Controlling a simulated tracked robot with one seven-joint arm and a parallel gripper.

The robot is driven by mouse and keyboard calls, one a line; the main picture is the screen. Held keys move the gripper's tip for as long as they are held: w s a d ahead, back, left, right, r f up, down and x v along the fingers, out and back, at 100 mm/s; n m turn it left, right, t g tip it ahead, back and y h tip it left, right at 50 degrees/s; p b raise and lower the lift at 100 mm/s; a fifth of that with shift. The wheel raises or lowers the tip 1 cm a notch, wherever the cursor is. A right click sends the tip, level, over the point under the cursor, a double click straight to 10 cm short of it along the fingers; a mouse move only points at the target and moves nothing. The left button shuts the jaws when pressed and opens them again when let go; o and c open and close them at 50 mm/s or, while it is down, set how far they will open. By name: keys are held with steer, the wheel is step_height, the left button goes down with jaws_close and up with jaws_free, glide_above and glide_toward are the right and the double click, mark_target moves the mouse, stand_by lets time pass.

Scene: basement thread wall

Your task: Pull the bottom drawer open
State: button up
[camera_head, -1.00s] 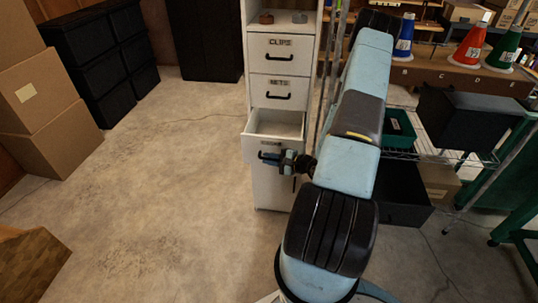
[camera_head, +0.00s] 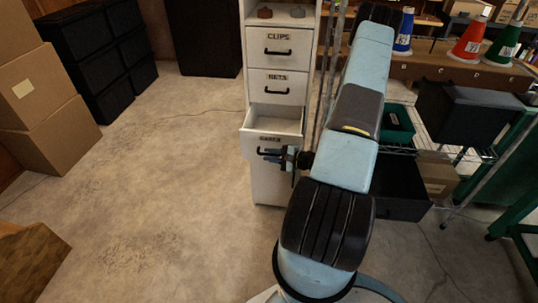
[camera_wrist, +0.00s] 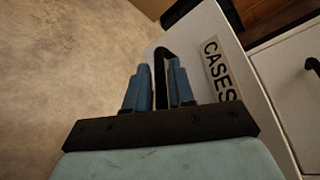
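The cabinet's lowest labelled drawer (camera_head: 258,142), marked CASES, stands partly open, and its white interior shows from above. Its front also shows in the wrist view (camera_wrist: 205,30). Its black handle (camera_wrist: 162,58) is a bent bar on the drawer front. My gripper (camera_head: 271,156) is at this handle, reaching in from the right. In the wrist view the blue fingers (camera_wrist: 160,82) stand apart, one on each side of a stretch of the handle bar. They look open around it; whether either finger touches it is hard to see.
The CLIPS (camera_head: 280,48) and NETS (camera_head: 276,87) drawers above are shut. A wire shelf (camera_head: 425,148) with bins stands right of the cabinet, behind my arm. Cardboard boxes (camera_head: 45,110) and black bins (camera_head: 110,60) are at the left. The concrete floor (camera_head: 150,190) left of the drawer is clear.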

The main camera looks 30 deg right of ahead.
steer(key=v, duration=1.2)
steer(key=a+r+n+g+y, duration=0.1)
steer(key=a+r+n+g, duration=0.55)
steer(key=r, duration=0.45)
steer(key=a+r+n+g+y, duration=0.1)
steer(key=a+r+n+g, duration=0.4)
steer(key=a+r, duration=0.45)
steer(key=s+a+r+n+t+h, duration=0.2)
steer(key=s+r+h, duration=0.3)
steer(key=r, duration=0.6)
steer(key=s+a+r+n+t+h, duration=0.2)
steer(key=s+r+n+h, duration=0.2)
steer(key=s+r, duration=0.3)
steer(key=shift+a+r+h, duration=0.3)
steer(key=shift+r+h, duration=0.6)
steer(key=shift+r, duration=1.55)
steer(key=shift+t, duration=0.25)
